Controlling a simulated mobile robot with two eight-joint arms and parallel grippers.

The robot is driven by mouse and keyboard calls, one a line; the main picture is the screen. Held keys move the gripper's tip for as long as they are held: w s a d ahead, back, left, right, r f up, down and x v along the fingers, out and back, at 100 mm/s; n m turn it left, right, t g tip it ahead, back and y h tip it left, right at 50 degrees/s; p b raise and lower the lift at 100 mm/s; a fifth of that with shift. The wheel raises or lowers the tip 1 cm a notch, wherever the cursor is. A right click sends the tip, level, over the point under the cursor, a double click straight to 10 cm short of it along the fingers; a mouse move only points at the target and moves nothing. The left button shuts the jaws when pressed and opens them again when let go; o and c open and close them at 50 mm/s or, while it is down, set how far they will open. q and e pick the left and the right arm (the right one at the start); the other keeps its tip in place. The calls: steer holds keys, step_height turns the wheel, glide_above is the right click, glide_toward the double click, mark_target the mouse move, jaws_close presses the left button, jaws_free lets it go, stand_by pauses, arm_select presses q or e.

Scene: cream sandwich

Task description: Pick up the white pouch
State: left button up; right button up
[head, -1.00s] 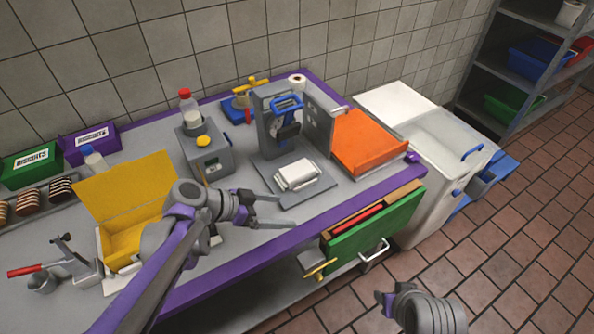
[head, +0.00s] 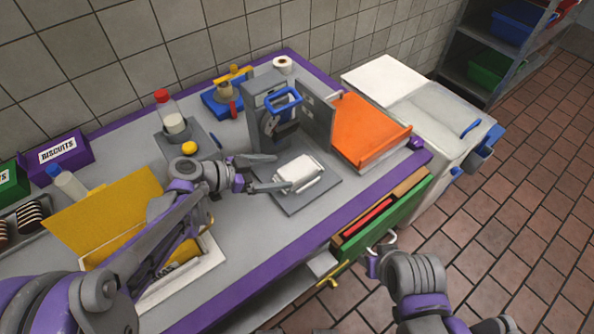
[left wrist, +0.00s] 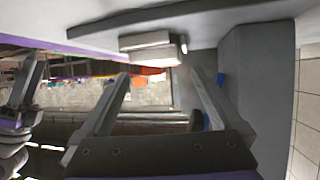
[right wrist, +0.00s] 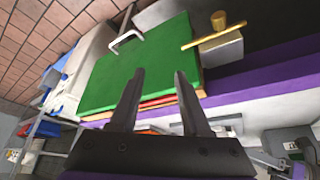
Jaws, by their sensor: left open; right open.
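The white pouch (head: 299,170) lies on the grey base plate (head: 291,207) of a machine with a blue handle (head: 284,101). My left gripper (head: 280,172) is open and empty at the pouch's left side, its fingers pointing toward it. In the left wrist view the pouch (left wrist: 150,48) shows just beyond and between the two spread fingertips (left wrist: 158,75); I cannot tell if they touch it. My right gripper (head: 380,256) is open and empty off the counter's front edge, by the green drawer. In the right wrist view the green drawer front (right wrist: 140,65) lies beyond its fingertips (right wrist: 160,73).
The machine's upright grey panel (head: 316,122) and an orange tray (head: 367,130) stand right of the pouch. A yellow box (head: 105,215) is under my left arm. A bottle (head: 170,115) stands farther back. The counter in front of the plate is clear.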

mark_target(297, 169)
arm_select(q)
steer(key=x, duration=0.5)
steer(key=shift+w+d+f, duration=0.1)
steer(key=shift+w+d, duration=0.1)
steer(key=shift+d, duration=0.05)
steer(key=c, duration=1.1)
